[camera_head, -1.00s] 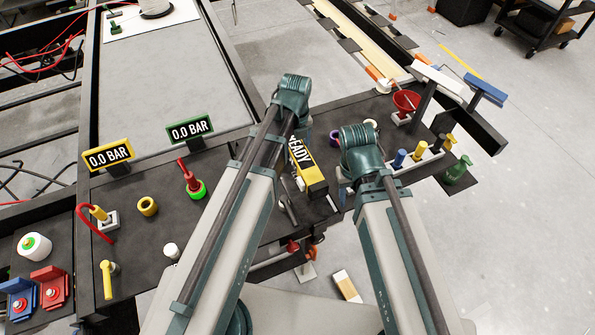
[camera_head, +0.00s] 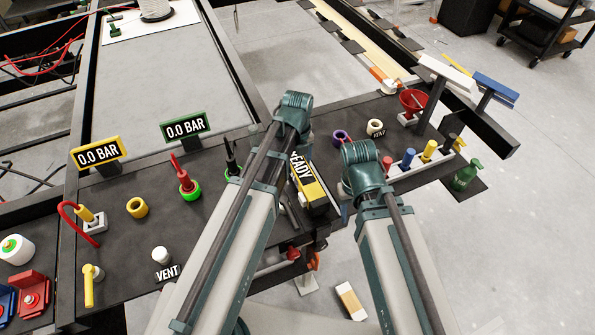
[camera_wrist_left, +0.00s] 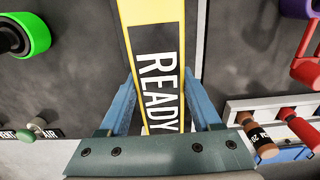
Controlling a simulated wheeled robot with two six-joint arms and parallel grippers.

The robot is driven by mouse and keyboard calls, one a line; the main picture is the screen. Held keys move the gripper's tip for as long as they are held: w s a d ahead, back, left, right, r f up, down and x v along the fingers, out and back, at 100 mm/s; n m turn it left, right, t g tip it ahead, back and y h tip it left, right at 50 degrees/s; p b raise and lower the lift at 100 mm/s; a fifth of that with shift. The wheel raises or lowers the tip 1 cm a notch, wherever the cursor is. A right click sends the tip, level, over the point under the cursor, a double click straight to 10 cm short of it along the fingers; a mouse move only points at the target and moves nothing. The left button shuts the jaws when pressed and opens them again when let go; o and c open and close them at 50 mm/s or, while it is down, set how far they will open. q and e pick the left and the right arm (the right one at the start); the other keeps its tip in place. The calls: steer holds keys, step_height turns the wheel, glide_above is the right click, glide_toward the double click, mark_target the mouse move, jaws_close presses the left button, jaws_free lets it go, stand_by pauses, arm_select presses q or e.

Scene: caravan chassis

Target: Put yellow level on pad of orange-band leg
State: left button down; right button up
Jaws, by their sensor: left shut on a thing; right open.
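The yellow level (camera_head: 309,186), a long yellow bar with a black READY label, sits between the arms in the head view. In the left wrist view the level (camera_wrist_left: 170,20) runs between the blue fingers of my left gripper (camera_wrist_left: 160,88), which is shut on it. My right gripper (camera_head: 362,180) is beside it on the right and open; its fingers are mostly hidden by its own wrist. A leg with an orange part (camera_head: 315,262) shows below the bench edge, with a pale foot (camera_head: 305,284) on the floor. I cannot tell whether this is the orange-band leg.
The dark bench (camera_head: 130,235) holds a green-ringed part (camera_head: 190,193), a yellow ring (camera_head: 137,207), a white knob (camera_head: 161,256) and two pressure signs (camera_head: 185,127). On the right are a red funnel (camera_head: 412,101), a rack of coloured plugs (camera_head: 405,172) and a green bottle (camera_head: 466,175).

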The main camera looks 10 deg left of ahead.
arm_select(q)
step_height(320, 180, down, 2)
steer(key=shift+f+b, duration=0.15)
steer(key=shift+b, duration=0.5)
arm_select(e)
step_height(320, 180, down, 2)
arm_select(q)
steer(key=shift+c, duration=0.4)
jaws_free()
arm_select(e)
steer(key=shift+f, duration=0.15)
